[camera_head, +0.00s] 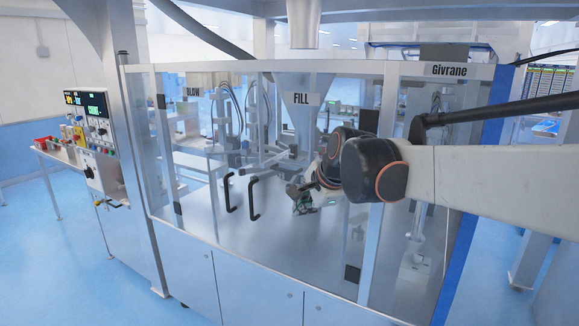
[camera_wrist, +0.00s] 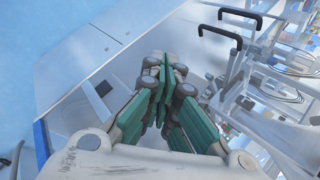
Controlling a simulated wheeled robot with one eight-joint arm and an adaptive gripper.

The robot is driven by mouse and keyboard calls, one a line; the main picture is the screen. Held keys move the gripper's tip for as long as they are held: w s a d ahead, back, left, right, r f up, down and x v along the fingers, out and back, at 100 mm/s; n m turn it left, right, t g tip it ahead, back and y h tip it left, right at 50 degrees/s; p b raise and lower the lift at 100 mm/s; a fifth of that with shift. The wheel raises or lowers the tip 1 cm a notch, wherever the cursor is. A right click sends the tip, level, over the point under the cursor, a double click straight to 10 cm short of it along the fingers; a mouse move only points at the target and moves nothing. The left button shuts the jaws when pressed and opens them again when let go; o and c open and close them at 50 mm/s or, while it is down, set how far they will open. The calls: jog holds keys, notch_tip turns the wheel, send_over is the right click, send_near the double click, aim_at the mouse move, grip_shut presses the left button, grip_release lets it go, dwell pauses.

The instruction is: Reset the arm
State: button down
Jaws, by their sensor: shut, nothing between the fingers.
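My gripper (camera_head: 301,193) is in front of the clear-panelled filling machine, at the end of my arm, which reaches in from the right in the head view. In the wrist view my gripper (camera_wrist: 165,62) has its green-and-grey fingers together, with nothing between them. It looks apart from the two black door handles (camera_head: 254,198), which stand to its left in the head view. The handles also show at the upper right in the wrist view (camera_wrist: 240,15). My arm hides part of the machine's right side.
The machine's FILL unit (camera_head: 301,99) stands behind the panels. A control panel (camera_head: 95,113) is on the machine's left side. A side table (camera_head: 55,152) with small items stands at the far left. Blue floor (camera_head: 40,250) is clear at the left.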

jog(key=s+d+f+n+h+b, duration=0.1)
jog(key=s+d+f+n, duration=0.3)
jog(key=s, duration=0.6)
jog(key=s+d+f+n+h+b, duration=0.1)
jog(key=s+d+f+n, duration=0.4)
jog(key=s, duration=0.5)
jog(key=s+d+f+n+h+b, duration=0.1)
jog(key=s+d+f+n, duration=0.3)
jog(key=s+d, duration=0.3)
jog(key=s, duration=0.3)
jog(key=shift+f+n+h, duration=0.3)
jog(key=shift+f, duration=0.1)
jog(key=shift+d, duration=0.1)
